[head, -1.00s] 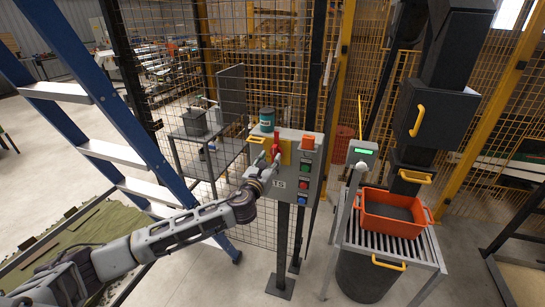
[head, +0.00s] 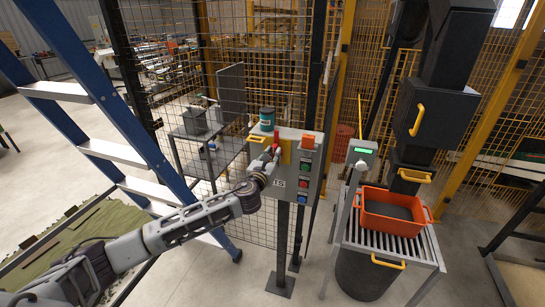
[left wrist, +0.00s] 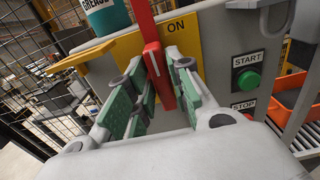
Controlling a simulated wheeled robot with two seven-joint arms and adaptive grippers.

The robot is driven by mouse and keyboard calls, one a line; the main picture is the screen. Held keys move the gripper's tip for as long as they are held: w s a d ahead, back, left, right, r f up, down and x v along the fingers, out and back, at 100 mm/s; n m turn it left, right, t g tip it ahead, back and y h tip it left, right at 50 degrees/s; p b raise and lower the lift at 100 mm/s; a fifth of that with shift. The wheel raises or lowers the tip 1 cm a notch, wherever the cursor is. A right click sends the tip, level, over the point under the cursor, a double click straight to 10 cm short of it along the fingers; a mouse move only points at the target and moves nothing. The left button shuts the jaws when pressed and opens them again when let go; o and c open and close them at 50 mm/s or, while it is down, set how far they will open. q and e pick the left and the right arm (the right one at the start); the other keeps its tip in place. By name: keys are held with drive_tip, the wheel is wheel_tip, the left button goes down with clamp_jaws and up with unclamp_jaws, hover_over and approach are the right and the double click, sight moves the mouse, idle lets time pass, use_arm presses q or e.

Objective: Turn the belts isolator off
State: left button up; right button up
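The belts isolator is a red handle (left wrist: 151,40) on a yellow plate (left wrist: 187,45) marked ON, on the front of a grey control box (head: 287,180). The handle stands upright, and its upper part also shows in the head view (head: 277,138). My left gripper (head: 268,156) is in front of the plate. In the left wrist view its green-padded fingers (left wrist: 160,84) are apart, one on each side of the handle's lower part, with some gap visible. Whether either pad touches it is unclear. My right gripper is out of view.
Green START (left wrist: 253,77) and red STOP buttons sit right of the plate. A grease tin (head: 267,119) stands on the box top, and a yellow bracket (left wrist: 86,63) juts out left. A blue ladder (head: 115,130) stands left; an orange crate (head: 393,225) sits on rollers right.

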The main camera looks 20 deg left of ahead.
use_arm(q)
clamp_jaws()
drive_tip(key=shift+n, duration=0.3)
drive_tip(key=n, duration=0.4)
drive_tip(key=shift+a, duration=0.15)
drive_tip(key=n, duration=0.4)
drive_tip(key=shift+a+f+n+b, duration=0.1)
drive_tip(key=shift+f+n+b, duration=0.05)
drive_tip(key=shift+n+b, duration=0.2)
drive_tip(key=n, duration=0.8)
drive_tip(key=shift+a+f+n+b, duration=0.15)
drive_tip(key=shift+f+n+b, duration=0.1)
drive_tip(key=shift+n+b, duration=0.1)
